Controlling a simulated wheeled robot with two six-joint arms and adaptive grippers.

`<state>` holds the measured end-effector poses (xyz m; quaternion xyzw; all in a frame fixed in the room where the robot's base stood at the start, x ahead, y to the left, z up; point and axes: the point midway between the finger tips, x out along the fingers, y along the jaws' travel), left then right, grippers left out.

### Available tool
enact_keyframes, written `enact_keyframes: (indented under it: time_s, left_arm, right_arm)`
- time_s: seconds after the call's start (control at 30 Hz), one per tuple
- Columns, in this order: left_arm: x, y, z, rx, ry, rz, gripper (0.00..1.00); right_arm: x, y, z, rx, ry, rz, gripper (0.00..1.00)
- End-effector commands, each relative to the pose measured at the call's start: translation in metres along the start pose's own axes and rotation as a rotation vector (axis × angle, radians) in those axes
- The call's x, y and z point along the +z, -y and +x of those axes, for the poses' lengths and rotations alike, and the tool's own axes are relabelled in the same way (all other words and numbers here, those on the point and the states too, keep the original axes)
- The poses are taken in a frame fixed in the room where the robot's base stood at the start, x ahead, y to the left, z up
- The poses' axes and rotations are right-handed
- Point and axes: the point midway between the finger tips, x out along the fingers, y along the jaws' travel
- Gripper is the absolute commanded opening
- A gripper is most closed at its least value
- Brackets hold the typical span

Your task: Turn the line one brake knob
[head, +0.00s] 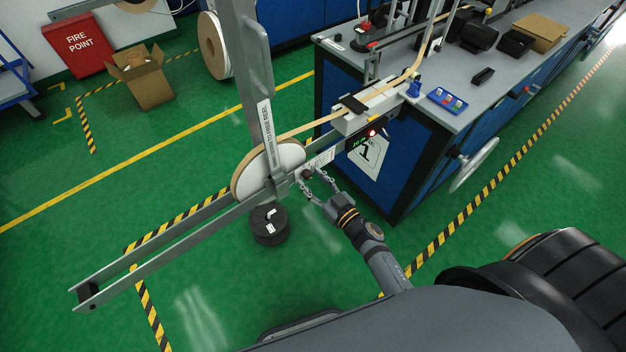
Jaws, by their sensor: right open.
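The payoff stand holds a tape reel (250,173) with a pale face and tan rim on its grey frame. A small dark knob (306,174), apparently the brake knob, sits at the reel's right side by the frame. My right gripper (311,178) reaches up from the lower right, its two fingers spread near the knob. The fingers appear to be on either side of it; I cannot tell whether they touch it. My left gripper is not in view.
Tan tape runs from the reel over a white guide unit (368,108) to the blue workbench (440,120). The long frame rail (150,258) extends to the lower left. A black spool (268,226) stands on the floor below. Green floor (90,225) is clear at left.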

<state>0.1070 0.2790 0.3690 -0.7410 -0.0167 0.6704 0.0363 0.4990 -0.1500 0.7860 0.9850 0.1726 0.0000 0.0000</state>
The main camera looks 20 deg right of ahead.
Motion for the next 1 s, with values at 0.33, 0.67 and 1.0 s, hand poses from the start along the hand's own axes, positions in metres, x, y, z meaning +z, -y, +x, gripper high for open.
enact_keyframes:
  time_s: [0.33,0.67,1.0]
  left_arm:
    - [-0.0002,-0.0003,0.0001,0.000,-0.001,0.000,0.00]
    - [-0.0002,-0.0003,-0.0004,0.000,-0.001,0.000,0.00]
    - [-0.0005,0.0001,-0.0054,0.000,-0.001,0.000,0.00]
  right_arm:
    - [0.0000,-0.0001,-0.0004,0.000,0.000,0.000,0.16]
    - [-0.0002,-0.0002,-0.0004,0.000,0.000,-0.008,0.00]
    - [-0.0006,-0.0001,-0.0004,-0.002,0.001,-0.158,0.00]
